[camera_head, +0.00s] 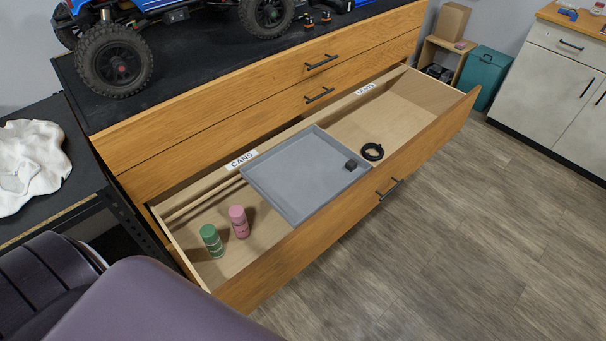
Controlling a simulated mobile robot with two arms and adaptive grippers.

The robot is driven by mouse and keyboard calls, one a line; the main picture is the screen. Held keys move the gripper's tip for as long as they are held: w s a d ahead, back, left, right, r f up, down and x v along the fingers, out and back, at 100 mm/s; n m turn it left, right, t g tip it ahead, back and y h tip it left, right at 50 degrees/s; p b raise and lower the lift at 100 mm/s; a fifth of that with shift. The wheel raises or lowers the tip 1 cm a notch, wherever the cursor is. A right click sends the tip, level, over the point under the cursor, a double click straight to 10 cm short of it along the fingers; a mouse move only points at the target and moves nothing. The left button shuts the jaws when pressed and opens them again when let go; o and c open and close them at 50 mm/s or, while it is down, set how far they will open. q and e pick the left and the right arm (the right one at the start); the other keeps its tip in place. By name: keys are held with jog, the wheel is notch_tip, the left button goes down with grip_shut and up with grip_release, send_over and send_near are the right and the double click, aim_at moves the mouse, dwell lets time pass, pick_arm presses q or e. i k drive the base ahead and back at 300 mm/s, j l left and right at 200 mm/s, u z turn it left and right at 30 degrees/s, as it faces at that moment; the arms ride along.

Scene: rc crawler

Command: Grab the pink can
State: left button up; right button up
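A grey tray (272,206) lies to the right of the pink can, across the middle of the drawer. Neither of my grippers shows in the head view.
A small black block (350,165) sits on the tray and a black cable coil (372,152) lies right of it. A blue crawler (117,62) stands on the black bench top. A purple padded shape (150,305) fills the lower left. The floor (450,240) at right is clear.

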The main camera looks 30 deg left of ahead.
aim_at(239, 220)
jog(key=u, duration=1.6)
